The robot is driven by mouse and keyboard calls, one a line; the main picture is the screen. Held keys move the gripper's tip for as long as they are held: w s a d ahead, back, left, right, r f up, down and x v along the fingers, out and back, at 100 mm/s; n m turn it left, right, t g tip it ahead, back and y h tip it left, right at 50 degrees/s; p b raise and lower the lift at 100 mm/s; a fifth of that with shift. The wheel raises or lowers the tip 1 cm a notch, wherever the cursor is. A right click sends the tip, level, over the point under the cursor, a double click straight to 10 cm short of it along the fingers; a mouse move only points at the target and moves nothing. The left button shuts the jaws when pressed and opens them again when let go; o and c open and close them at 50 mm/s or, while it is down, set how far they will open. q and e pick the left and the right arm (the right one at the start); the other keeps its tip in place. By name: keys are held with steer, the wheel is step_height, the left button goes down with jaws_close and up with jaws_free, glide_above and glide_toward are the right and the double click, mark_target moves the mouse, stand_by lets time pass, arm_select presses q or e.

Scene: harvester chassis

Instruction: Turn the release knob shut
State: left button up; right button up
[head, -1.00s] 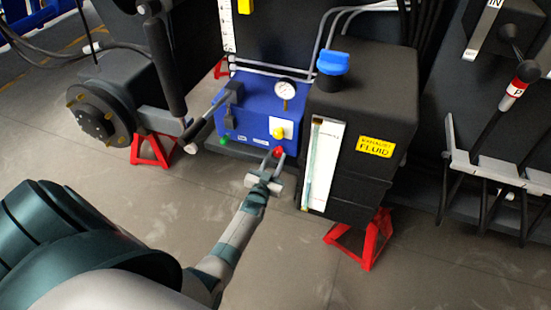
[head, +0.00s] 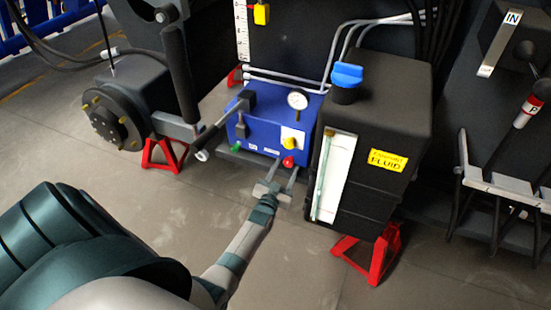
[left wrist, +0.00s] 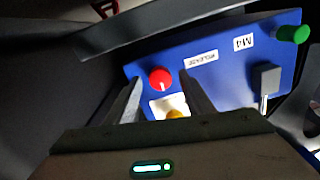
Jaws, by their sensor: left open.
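The release knob is a round red knob (head: 288,161) low on the front of the blue box (head: 262,125). In the left wrist view the red knob (left wrist: 160,78) shows a white mark, and a RELEASE label (left wrist: 201,56) is beside it. My left gripper (head: 283,174) is open just in front of the red knob. In the left wrist view its fingers stand on either side of the knob in the picture, with no clear contact visible. A yellow knob (left wrist: 178,113) is partly hidden by the gripper. My right gripper is not in view.
A green knob (left wrist: 293,33) sits at the box's other end, near an M4 label. A gauge (head: 297,100) and a lever handle (head: 205,140) stick out of the box.

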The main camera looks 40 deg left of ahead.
arm_select(q)
steer(key=p+v, duration=0.1)
steer(key=v, duration=1.6)
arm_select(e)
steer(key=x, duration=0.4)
arm_select(q)
steer(key=shift+d, duration=0.1)
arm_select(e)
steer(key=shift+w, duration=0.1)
